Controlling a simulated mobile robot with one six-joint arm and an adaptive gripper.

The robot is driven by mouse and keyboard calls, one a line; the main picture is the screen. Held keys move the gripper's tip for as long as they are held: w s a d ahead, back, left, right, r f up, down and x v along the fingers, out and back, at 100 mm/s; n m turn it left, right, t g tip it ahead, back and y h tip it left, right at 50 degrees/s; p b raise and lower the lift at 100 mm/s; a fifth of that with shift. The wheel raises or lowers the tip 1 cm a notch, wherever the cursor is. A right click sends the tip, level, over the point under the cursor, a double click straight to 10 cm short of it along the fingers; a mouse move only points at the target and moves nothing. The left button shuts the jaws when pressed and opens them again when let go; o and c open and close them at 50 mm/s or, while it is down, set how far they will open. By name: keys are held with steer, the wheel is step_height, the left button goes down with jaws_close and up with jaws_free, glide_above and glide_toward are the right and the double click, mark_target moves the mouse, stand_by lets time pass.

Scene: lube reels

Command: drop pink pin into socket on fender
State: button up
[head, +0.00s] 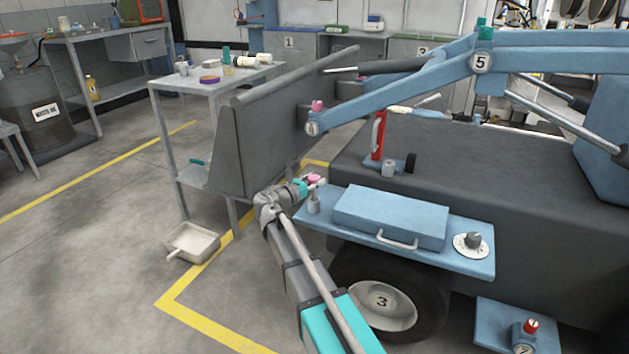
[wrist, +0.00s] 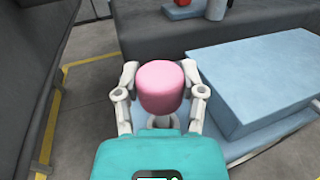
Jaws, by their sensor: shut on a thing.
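The pink pin (head: 314,179) is between the fingers of my gripper (head: 308,185), which is shut on it. In the wrist view the pin's round pink head (wrist: 160,86) fills the space between both fingers. A grey cylindrical socket (head: 313,204) stands at the left end of the blue fender (head: 430,257). In the head view the pin shows just above the socket. The pin's lower part is hidden, so I cannot tell whether it is inside the socket.
A blue box (head: 390,215) with a handle lies on the fender right of the socket, with a dial (head: 471,243) beyond it. A dark upright panel (head: 255,140) stands to the left.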

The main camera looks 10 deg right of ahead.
steer(key=shift+f+b, duration=0.3)
steer(key=shift+f, duration=0.15)
steer(key=o, duration=1.2)
steer(key=shift+s+a, duration=0.1)
steer(key=shift+a, duration=0.05)
steer(key=v, duration=1.1)
steer(key=shift+s+a, duration=0.2)
steer(key=shift+a, duration=0.1)
steer(key=shift+d, duration=0.1)
